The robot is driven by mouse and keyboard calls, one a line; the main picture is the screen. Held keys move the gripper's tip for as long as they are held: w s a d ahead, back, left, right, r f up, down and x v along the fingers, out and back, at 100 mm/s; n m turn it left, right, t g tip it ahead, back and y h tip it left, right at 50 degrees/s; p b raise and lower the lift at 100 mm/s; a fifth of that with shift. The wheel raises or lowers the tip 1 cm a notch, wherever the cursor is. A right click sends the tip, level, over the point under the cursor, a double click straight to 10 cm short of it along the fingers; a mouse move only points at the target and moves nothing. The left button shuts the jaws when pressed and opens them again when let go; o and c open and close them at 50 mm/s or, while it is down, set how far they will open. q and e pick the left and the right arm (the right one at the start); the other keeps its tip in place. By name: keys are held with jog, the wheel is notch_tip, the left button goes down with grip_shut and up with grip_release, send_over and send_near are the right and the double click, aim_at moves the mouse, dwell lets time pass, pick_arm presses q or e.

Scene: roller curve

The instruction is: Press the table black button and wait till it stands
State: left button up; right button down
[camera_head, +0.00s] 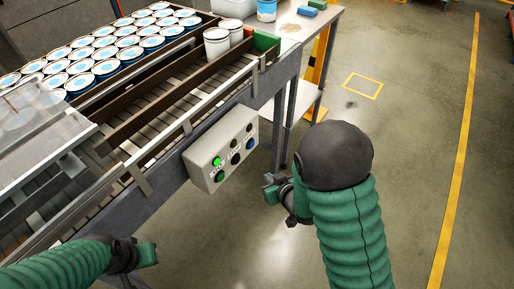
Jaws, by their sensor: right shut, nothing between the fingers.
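A pale control box (224,150) is fixed to the side of the roller conveyor (185,104). It carries a lit green button, a darker green one, a blue one and black round ones; a black button (236,159) sits low in the middle. My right gripper (270,190) is below and to the right of the box, apart from it, and is shut and empty. My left gripper (148,254) is at the lower left, near the conveyor's front end and apart from the box. Its fingers are too small to tell whether they are open.
Many cans with blue and white lids (105,68) stand on the conveyor's left part. Two white cans (222,40) stand on the rollers near a green block (265,42). A table (318,25) is behind. Open floor lies to the right.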

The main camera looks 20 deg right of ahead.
aim_at(237, 160)
jog(key=w+a, duration=0.6)
jog(key=shift+w+r, duration=0.2)
jog(key=shift+w, duration=0.05)
dwell(0.5)
jog(key=shift+d, duration=0.2)
jog(key=shift+a, duration=0.2)
jog(key=shift+d, duration=0.1)
dwell(0.5)
dwell(0.8)
jog(key=shift+w+a+r, duration=0.1)
jog(key=shift+w+a, duration=0.15)
